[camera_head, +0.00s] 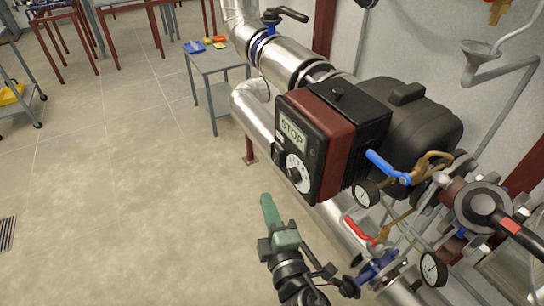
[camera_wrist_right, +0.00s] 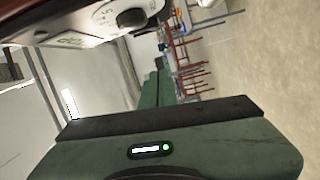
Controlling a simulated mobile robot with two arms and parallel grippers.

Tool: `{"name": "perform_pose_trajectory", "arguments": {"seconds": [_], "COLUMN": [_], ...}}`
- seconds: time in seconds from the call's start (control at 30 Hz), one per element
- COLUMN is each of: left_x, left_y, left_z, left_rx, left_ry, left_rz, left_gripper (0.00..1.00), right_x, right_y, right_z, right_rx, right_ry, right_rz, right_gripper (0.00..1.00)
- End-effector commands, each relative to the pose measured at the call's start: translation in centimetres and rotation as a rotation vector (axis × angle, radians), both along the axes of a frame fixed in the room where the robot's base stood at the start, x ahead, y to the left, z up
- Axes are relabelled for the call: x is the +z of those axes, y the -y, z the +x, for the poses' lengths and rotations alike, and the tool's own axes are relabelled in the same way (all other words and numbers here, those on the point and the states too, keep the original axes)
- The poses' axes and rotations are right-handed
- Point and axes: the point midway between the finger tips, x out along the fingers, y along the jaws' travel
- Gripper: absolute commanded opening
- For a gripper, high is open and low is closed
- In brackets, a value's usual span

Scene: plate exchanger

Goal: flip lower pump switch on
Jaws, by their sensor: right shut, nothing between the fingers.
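One pump shows in the head view, with a dark red and black control box (camera_head: 325,130). Its display (camera_head: 292,131) reads STOP. A white round dial with a black knob (camera_head: 298,170) sits below the display; it also shows at the top of the right wrist view (camera_wrist_right: 132,17). My right gripper (camera_head: 268,202) has green fingers, shut and empty. It is below and left of the dial, apart from the box. In the wrist view its fingers (camera_wrist_right: 155,90) point away, with the dial above them. My left gripper is not in view.
Silver pipes (camera_head: 290,62) run behind and below the pump. Valves with blue (camera_head: 385,166) and red (camera_head: 360,230) handles and gauges (camera_head: 366,193) crowd the right side. A grey side table (camera_head: 217,66) stands behind. The floor at left is open.

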Motion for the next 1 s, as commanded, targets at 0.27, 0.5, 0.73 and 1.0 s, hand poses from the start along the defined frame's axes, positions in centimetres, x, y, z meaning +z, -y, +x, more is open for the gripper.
{"name": "perform_pose_trajectory", "arguments": {"seconds": [0.27,0.5,0.73,1.0], "left_x": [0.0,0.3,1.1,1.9], "left_y": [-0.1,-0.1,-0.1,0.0], "left_z": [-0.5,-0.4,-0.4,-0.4], "left_rx": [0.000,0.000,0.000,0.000], "left_ry": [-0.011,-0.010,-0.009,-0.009], "left_rz": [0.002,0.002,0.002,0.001], "left_gripper": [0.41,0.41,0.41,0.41], "right_x": [-0.1,0.0,0.2,-0.2], "right_y": [0.1,-0.2,-1.4,-2.3], "right_z": [0.0,0.9,5.0,10.1], "right_rx": [-0.004,-0.004,-0.004,-0.004], "right_ry": [0.000,0.001,0.002,0.000], "right_rz": [-0.008,-0.007,-0.007,-0.009], "right_gripper": [0.00,0.00,0.00,0.00]}}
